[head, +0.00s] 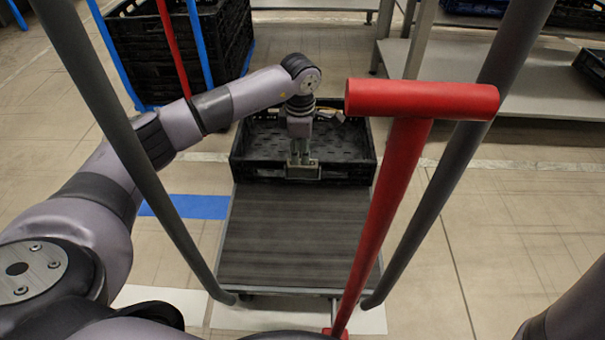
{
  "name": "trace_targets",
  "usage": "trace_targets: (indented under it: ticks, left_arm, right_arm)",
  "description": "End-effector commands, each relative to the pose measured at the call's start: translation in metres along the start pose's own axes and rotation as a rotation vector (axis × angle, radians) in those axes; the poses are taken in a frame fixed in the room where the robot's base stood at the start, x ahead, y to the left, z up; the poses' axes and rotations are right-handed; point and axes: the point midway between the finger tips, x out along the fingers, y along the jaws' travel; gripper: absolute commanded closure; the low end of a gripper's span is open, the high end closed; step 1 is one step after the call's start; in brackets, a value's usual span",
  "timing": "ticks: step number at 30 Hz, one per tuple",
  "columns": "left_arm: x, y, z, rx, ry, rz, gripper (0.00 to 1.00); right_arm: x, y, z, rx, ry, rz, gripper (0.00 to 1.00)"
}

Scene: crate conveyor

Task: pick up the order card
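A small pale rectangular piece (304,171), which may be the order card, shows at the front wall of a black crate (256,169). My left gripper (300,160) points down over the crate's near side, with its fingertips at this piece. The fingers look close together. The view is too small to tell whether they are closed on the piece or only in front of it. My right gripper is out of view.
The crate stands at the far end of a grey cart deck (293,235), which is otherwise bare. A red T-shaped handle (422,99) and dark posts rise in front. Pale items (331,114) show at the crate's far side. Stacked black crates (140,50) stand back left; a grey shelf (500,85), back right.

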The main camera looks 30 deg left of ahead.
Motion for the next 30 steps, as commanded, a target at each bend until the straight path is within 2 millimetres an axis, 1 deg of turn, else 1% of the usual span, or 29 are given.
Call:
trace_targets:
  ticks: [1, 4, 14, 25, 30]
  left_arm:
    - [0.012, -0.001, 0.0, 0.0, 0.0, -0.001, 0.74]
    - [0.021, -0.001, 0.0, -0.001, 0.0, 0.0, 0.74]
    - [0.022, 0.0, 0.0, 0.0, 0.0, 0.001, 0.75]
    - [0.022, 0.0, 0.0, 0.0, 0.0, 0.001, 0.99]
    - [0.022, 0.0, 0.0, 0.0, 0.0, 0.001, 1.0]
  right_arm:
    - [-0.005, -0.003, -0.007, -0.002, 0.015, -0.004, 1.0]
    - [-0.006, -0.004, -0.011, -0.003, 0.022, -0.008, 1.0]
    - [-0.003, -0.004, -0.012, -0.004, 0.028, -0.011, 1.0]
    - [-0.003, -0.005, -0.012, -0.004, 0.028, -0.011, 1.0]
    - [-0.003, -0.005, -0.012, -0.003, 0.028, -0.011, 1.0]
